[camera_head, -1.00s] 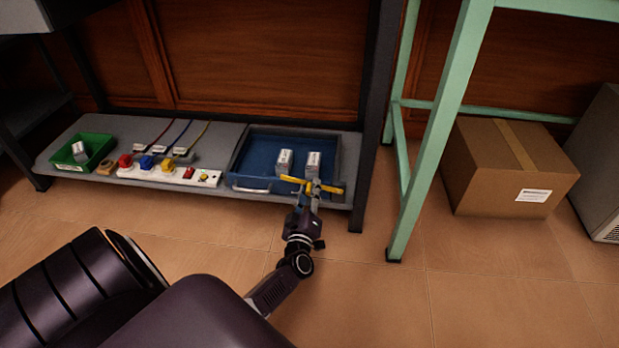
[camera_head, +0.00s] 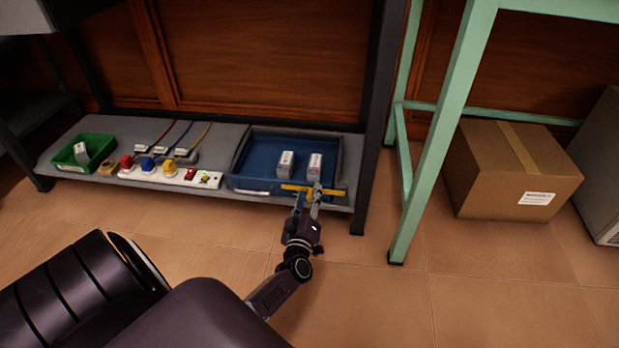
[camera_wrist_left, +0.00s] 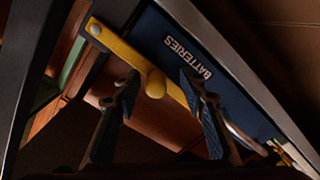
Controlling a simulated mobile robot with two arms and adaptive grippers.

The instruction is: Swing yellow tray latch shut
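The yellow latch (camera_head: 293,187) is a flat bar lying nearly level along the front of the blue tray (camera_head: 256,160). In the left wrist view the latch (camera_wrist_left: 122,50) runs diagonally beside the tray front (camera_wrist_left: 230,95), marked BATTERIES, and has a round yellow knob (camera_wrist_left: 155,83). A pivot shows at its upper-left end. My left gripper (camera_head: 308,194) is at the latch. In its wrist view, the left gripper (camera_wrist_left: 158,90) has its fingers spread with the knob between them; I see gaps on both sides. My right gripper is not in view.
Two white boxes (camera_head: 285,163) stand in the tray. A power strip (camera_head: 150,172) with coloured plugs and a green bin (camera_head: 84,151) are left on the shelf. A dark table leg (camera_head: 372,130) stands close right of the tray. A cardboard box (camera_head: 510,170) is farther right.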

